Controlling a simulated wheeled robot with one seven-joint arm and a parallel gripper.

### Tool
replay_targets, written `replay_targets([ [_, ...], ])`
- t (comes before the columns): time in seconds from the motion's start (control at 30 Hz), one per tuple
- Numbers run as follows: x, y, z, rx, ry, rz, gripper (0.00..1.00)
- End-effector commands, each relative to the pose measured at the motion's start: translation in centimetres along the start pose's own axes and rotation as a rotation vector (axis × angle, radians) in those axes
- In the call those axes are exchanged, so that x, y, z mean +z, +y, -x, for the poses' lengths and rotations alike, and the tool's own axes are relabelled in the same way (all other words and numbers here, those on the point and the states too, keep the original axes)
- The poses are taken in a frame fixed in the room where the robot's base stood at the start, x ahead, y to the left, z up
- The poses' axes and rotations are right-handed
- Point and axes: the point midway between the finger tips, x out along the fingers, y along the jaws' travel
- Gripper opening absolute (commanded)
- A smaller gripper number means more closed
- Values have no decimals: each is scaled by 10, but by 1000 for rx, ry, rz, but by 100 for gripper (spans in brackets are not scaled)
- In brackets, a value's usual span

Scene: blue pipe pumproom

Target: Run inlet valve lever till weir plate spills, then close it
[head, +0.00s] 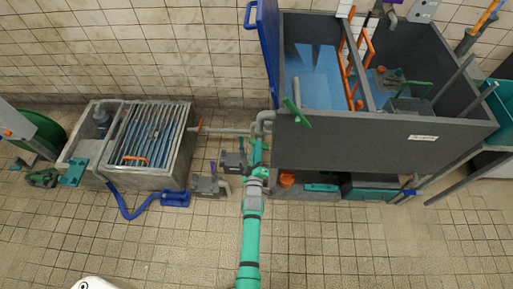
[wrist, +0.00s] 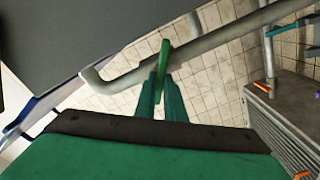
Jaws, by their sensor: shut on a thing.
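A green lever (wrist: 164,57) stands at the grey inlet pipe (wrist: 205,40) in the wrist view. My gripper (wrist: 163,80) is shut on its lower part, and its upper end sticks out beyond the fingers. In the head view my gripper (head: 257,150) is below the pipe bend (head: 264,120) at the tank's left front; the held lever is hard to separate from my green fingers there. The grey tank (head: 365,145) holds blue water (head: 315,80) in its left compartment. A grey divider (head: 360,55) separates the compartments. I cannot tell whether water spills over the weir.
Another green lever-like piece (head: 296,112) is at the tank's front rim. A concrete basin (head: 150,178) with a grating stands left. A blue hose (head: 125,205) and grey boxes lie on the floor. A blue panel (head: 268,45) stands at the tank's left. The front right floor is clear.

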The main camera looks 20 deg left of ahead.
Motion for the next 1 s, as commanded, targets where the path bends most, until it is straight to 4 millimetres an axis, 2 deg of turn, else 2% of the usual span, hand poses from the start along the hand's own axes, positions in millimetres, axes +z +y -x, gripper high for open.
replay_targets([
  [0.5, 5, -4, 0, -4, -6, 447, 0],
  [1.0, 4, -8, 0, -5, -2, 630, 0],
])
